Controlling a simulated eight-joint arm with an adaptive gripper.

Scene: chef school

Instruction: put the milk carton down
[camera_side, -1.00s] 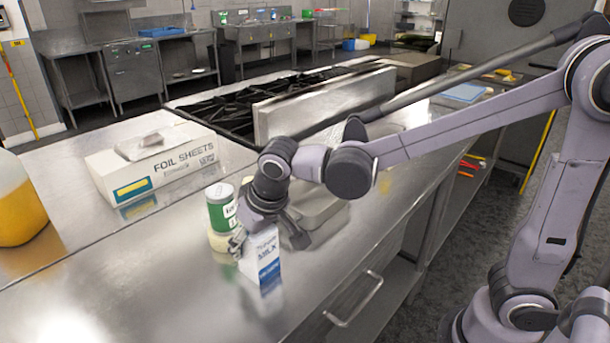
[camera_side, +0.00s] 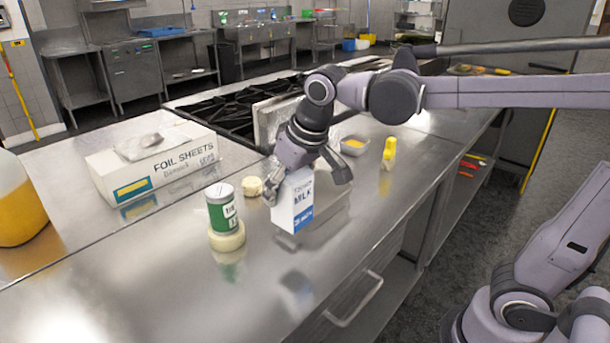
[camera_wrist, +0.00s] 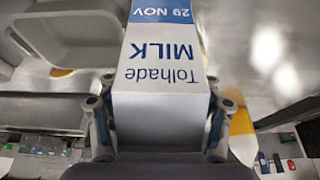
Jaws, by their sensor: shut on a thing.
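The white and blue milk carton (camera_side: 294,203) is upright in the side view, above the steel counter (camera_side: 180,290). Its bluish reflection lies apart below it, so it hangs clear of the surface. My gripper (camera_side: 305,180) is shut on the carton's upper part, with a finger on each side. In the wrist view the carton (camera_wrist: 163,60) fills the middle between both fingers, its lettering upside down. Its base is cut off by the top edge there.
A grey tray (camera_side: 333,203) is partly hidden behind the carton. A green and white can (camera_side: 222,208) stands to the left, near a small cream item (camera_side: 252,186). The front counter is clear.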

